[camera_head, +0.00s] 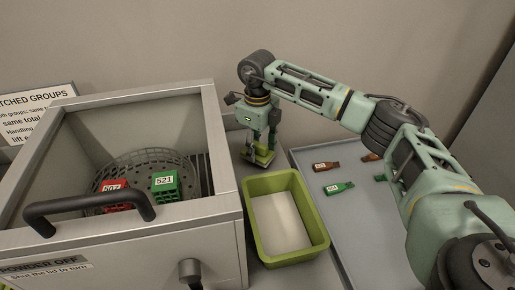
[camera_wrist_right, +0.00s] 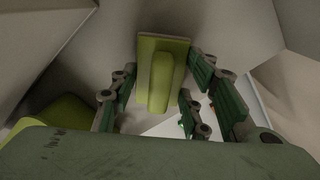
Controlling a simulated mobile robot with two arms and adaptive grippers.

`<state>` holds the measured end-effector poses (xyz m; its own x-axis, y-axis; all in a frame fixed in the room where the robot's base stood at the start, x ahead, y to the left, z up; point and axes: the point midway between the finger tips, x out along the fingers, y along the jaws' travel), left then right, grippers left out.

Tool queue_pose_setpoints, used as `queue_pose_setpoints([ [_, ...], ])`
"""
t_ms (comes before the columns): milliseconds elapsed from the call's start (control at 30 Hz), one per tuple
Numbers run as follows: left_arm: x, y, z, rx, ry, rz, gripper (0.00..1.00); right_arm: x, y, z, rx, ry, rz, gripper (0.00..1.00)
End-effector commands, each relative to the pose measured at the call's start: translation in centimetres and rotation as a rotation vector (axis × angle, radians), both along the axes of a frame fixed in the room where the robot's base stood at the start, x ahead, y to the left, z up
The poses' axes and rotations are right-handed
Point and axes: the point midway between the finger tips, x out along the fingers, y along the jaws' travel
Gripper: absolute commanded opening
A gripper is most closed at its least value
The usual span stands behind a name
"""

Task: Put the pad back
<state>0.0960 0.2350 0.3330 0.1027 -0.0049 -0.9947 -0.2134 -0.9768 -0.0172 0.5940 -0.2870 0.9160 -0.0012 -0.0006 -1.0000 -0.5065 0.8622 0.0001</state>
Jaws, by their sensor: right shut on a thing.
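The pad (camera_head: 259,157) is a yellow-green plate with a raised grip, behind the green bin in the head view. In the right wrist view the pad (camera_wrist_right: 161,75) shows between the fingers, its raised grip running lengthwise. My right gripper (camera_head: 262,147) points down and is shut on the pad; the gripper also shows in the wrist view (camera_wrist_right: 165,98). I cannot tell whether the pad touches the counter. My left gripper is not in view.
The yellow-green bin (camera_head: 318,238) holds a pale flat piece (camera_head: 280,221). On the left, an open-topped metal machine (camera_head: 130,250) has a round perforated plate holding a red block (camera_head: 113,186) and a green block (camera_head: 165,184). A grey tray (camera_head: 352,215) carries several small labelled pieces.

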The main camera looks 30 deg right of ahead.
Motion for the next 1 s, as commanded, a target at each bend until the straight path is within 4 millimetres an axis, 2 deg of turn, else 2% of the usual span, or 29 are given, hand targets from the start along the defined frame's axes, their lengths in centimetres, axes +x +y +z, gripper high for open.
queue_pose_setpoints([
  [100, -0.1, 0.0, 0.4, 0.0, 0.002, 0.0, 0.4, 0.0, 0.0, -1.3, -0.001, 0.001, 0.0, 0.22],
  [467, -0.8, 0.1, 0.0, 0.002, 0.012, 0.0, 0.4, 0.0, 0.0, -1.9, 0.0, -0.001, 0.0, 0.22],
  [500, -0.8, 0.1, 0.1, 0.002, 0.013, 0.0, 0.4, 0.0, 0.0, -1.8, 0.0, -0.001, 0.0, 0.46],
  [667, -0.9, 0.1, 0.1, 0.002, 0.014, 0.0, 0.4, 0.0, 0.0, -1.8, 0.0, -0.001, 0.0, 0.6],
  [1000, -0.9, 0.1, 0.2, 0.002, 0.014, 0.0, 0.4, 0.0, 0.0, -1.6, 0.0, -0.001, 0.0, 0.62],
])
